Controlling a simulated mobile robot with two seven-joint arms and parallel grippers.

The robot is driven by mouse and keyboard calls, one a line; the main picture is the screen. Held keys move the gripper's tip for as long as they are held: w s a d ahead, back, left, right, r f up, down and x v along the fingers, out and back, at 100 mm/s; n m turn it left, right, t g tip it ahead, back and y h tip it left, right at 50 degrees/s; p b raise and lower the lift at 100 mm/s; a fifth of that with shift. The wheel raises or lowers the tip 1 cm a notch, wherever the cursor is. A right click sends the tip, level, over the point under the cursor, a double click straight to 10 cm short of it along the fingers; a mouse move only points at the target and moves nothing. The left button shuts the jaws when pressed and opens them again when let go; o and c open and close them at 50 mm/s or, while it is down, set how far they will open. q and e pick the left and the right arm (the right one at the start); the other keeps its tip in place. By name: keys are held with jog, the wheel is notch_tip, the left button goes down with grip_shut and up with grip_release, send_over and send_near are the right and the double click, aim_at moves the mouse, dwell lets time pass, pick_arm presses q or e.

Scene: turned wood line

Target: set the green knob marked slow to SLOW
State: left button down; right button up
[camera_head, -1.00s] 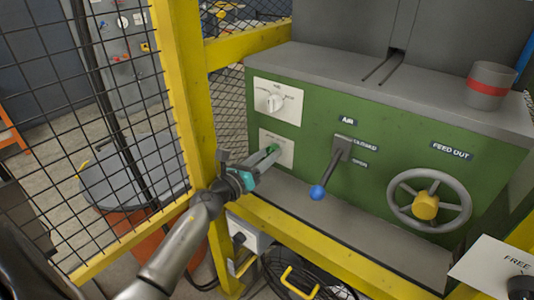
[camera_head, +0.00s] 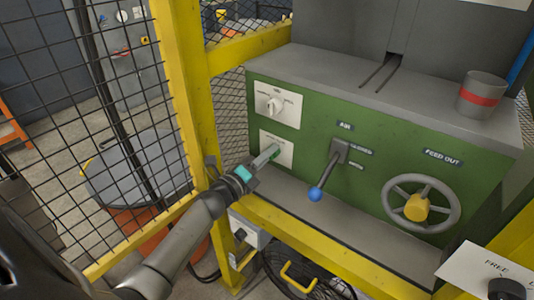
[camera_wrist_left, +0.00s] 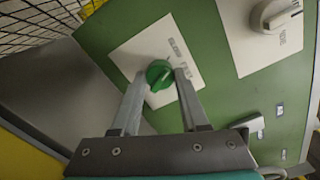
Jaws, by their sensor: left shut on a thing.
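The green knob (camera_wrist_left: 159,75) sits on a white plate (camera_wrist_left: 137,47) on the green machine front. In the head view the knob (camera_head: 274,152) is mostly hidden by my left gripper (camera_head: 271,155), on the lower of two white plates. My left gripper (camera_wrist_left: 160,84) is shut on the knob, one finger on each side. My right gripper is not in view.
A white knob (camera_head: 274,105) is on the plate above. A blue-tipped lever (camera_head: 316,193) and a handwheel (camera_head: 421,204) are to the right on the machine. A yellow post (camera_head: 191,90) and mesh fence stand close to my left arm.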

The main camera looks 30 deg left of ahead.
pick_arm(q)
jog(key=shift+n, duration=0.4)
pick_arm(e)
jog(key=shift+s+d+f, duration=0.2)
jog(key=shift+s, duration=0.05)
pick_arm(q)
jog(key=shift+c, duration=2.1)
grip_release()
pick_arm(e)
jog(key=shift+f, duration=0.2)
